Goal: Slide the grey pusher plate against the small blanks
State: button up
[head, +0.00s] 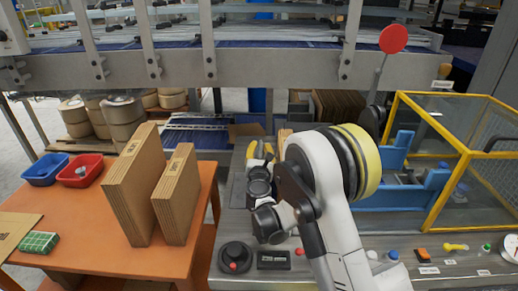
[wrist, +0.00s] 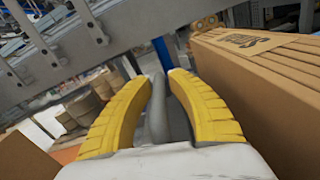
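My gripper (head: 260,152) has yellow fingers and is over the grey worktop, left of my arm. In the wrist view its fingertips (wrist: 158,78) come close together on both sides of an upright grey bar (wrist: 156,115). The bar looks like the pusher plate's handle; the plate itself is hidden or cannot be made out. A brown cardboard stack with dark print (wrist: 250,42) stands close on the right of the gripper. A small part of cardboard also shows beside the gripper in the head view (head: 283,138). I cannot tell whether the plate touches the blanks.
An orange table (head: 85,225) at left carries two upright cardboard stacks (head: 135,190), a blue bin (head: 45,170) and a red bin (head: 82,170). A yellow-framed guard (head: 462,160) stands at right. A metal conveyor beam (head: 270,68) crosses behind. Small tools lie along the front worktop.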

jog(key=shift+o, duration=0.7)
jog(key=shift+w, duration=0.1)
jog(key=s, duration=1.2)
jog(key=shift+a, duration=0.2)
